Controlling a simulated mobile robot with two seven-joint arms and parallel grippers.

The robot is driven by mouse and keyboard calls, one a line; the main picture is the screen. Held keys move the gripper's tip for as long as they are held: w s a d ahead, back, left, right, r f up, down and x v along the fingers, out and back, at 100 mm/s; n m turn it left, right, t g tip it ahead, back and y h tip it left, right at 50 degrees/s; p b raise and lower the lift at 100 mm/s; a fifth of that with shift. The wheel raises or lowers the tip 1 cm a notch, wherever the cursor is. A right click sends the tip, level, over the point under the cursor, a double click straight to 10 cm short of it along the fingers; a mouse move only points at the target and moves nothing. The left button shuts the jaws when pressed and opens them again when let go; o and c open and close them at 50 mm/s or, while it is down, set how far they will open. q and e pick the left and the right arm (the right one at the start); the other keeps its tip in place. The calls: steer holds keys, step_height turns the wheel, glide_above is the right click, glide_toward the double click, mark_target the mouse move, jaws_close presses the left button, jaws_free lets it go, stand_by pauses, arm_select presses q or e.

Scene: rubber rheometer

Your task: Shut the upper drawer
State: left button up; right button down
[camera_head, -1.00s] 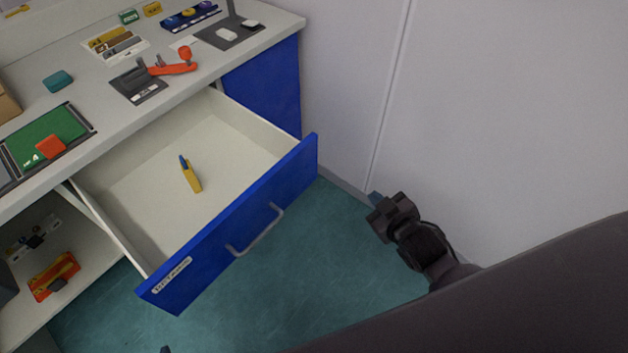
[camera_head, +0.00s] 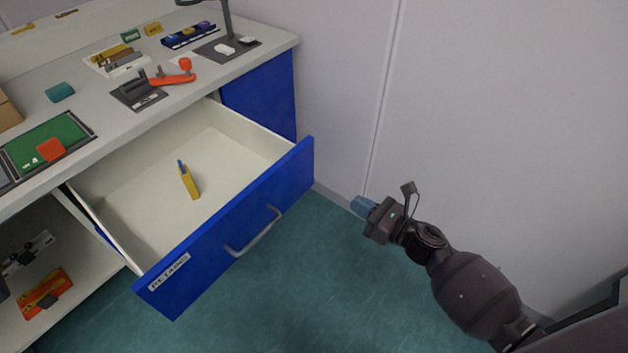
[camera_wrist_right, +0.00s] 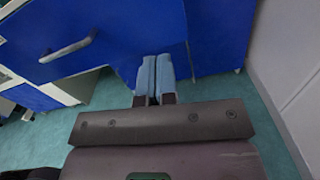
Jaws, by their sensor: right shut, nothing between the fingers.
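The upper drawer (camera_head: 235,225) is pulled far out of the bench. It has a blue front, a grey bar handle (camera_head: 254,236) and a label at its left end. A yellow and blue tool (camera_head: 188,180) lies inside it. My right gripper (camera_head: 361,206) is to the right of the drawer front, apart from the handle, with its fingers shut and empty. In the right wrist view its blue fingertips (camera_wrist_right: 155,76) overlap the lower edge of the blue drawer front (camera_wrist_right: 110,30), with the handle (camera_wrist_right: 68,47) to their left. I cannot tell whether they touch it. My left gripper is not in view.
The worktop (camera_head: 95,105) carries a green mat (camera_head: 50,140), an orange-handled device (camera_head: 172,77) and a lamp stand (camera_head: 228,22). An open shelf (camera_head: 85,265) below holds an orange item (camera_head: 46,293). A pale wall (camera_head: 480,110) stands at right. The floor before the drawer is clear.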

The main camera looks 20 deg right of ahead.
steer(key=n, duration=0.2)
glide_toward(304, 173)
steer(key=x, duration=0.6)
steer(key=shift+a+b, duration=0.1)
steer(key=shift+b, duration=0.25)
steer(key=shift+w+a, duration=0.4)
steer(key=shift+w, duration=0.2)
